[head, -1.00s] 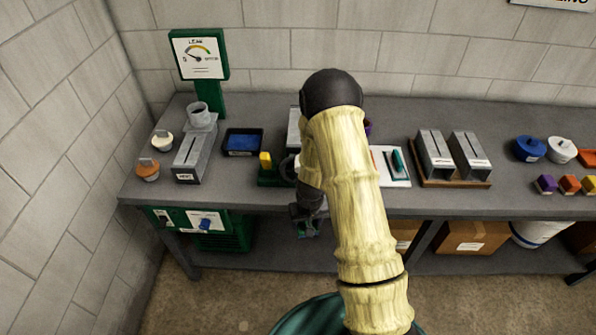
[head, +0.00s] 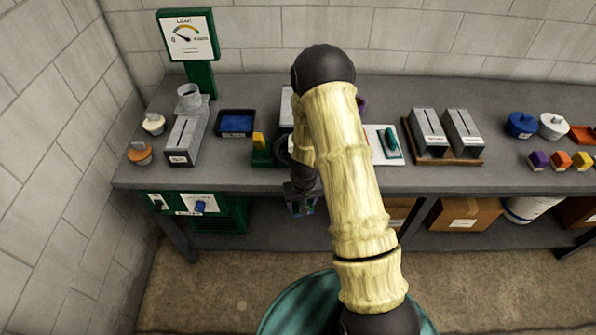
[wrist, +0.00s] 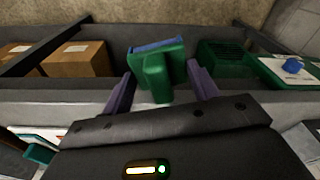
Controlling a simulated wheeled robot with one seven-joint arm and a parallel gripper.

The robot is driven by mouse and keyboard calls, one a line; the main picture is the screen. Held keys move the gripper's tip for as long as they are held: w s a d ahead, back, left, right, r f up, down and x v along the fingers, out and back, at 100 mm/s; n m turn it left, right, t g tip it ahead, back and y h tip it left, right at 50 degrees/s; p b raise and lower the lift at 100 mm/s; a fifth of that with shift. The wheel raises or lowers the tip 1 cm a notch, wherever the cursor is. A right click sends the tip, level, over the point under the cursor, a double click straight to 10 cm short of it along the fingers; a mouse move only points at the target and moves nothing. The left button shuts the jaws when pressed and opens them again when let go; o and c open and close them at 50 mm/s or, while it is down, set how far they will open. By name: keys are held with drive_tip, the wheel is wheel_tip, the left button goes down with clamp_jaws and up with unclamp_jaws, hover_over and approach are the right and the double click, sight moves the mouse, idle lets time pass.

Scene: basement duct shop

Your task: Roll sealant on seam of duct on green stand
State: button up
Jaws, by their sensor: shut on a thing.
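My gripper (head: 302,203) hangs at the bench's front edge in the head view. In the wrist view its two purple fingers (wrist: 160,90) are shut on a green tool (wrist: 157,72) with a blue strip along its top, likely the roller. A small green stand (head: 264,158) with a yellow upright is on the bench, just left of my arm. A grey duct piece (head: 286,108) shows behind it, mostly hidden by my arm. Whether that duct sits on the green stand cannot be told. A black tray (head: 237,136) holds blue material, left of the stand.
A grey slotted duct (head: 188,138) lies at left, before a green gauge post (head: 203,78). Two slotted ducts (head: 445,133) sit on a wooden board at right, beside lidded pots and coloured blocks. Bench (head: 200,178) front is clear at left.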

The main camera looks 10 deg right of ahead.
wheel_tip(320, 180, up, 5)
drive_tip(key=p, duration=0.5)
drive_tip(key=shift+r, duration=0.1)
drive_tip(key=shift+s+f, duration=0.1)
drive_tip(key=shift+f, duration=0.1)
